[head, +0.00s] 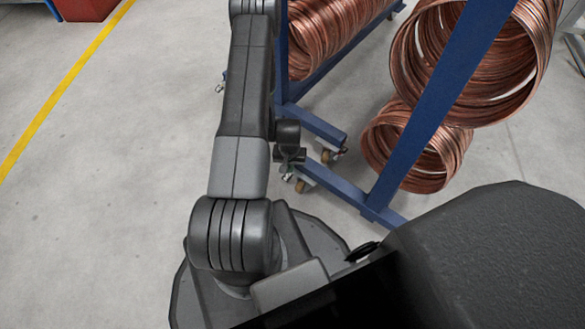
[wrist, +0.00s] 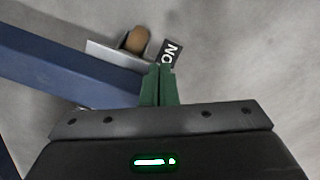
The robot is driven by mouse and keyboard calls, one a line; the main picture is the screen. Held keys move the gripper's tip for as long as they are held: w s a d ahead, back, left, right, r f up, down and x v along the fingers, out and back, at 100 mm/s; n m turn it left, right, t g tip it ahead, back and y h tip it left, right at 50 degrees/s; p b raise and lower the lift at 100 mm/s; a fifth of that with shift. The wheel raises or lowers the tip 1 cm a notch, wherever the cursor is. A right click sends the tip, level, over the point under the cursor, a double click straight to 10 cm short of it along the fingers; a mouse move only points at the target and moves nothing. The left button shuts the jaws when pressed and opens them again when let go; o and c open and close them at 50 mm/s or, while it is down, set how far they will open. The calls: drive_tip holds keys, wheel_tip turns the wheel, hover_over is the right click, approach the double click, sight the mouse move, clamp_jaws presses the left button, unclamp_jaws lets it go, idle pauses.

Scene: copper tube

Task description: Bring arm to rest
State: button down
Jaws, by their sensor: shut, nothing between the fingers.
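My gripper (wrist: 160,84) shows in the wrist view with its two green fingers together and nothing between them. It points down beside a blue rack leg (wrist: 70,62). In the head view, my gripper (head: 288,173) is small and partly dark, close to the foot of the blue rack (head: 335,188). My arm runs up the middle of the head view and bends back down behind its own links, so part of it is hidden. I cannot tell whether the fingers touch the rack.
Copper tube coils (head: 420,145) hang on and lie by the blue rack at right. Grey floor (head: 110,210) at left is clear, with a yellow line (head: 60,92) and a red box (head: 88,8).

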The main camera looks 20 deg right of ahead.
idle(0.4)
wheel_tip(320, 180, down, 6)
drive_tip(key=b, duration=0.3)
drive_tip(key=shift+f, duration=0.25)
wheel_tip(320, 180, up, 9)
drive_tip(key=p, duration=0.5)
drive_tip(key=shift+p, duration=0.4)
idle(0.6)
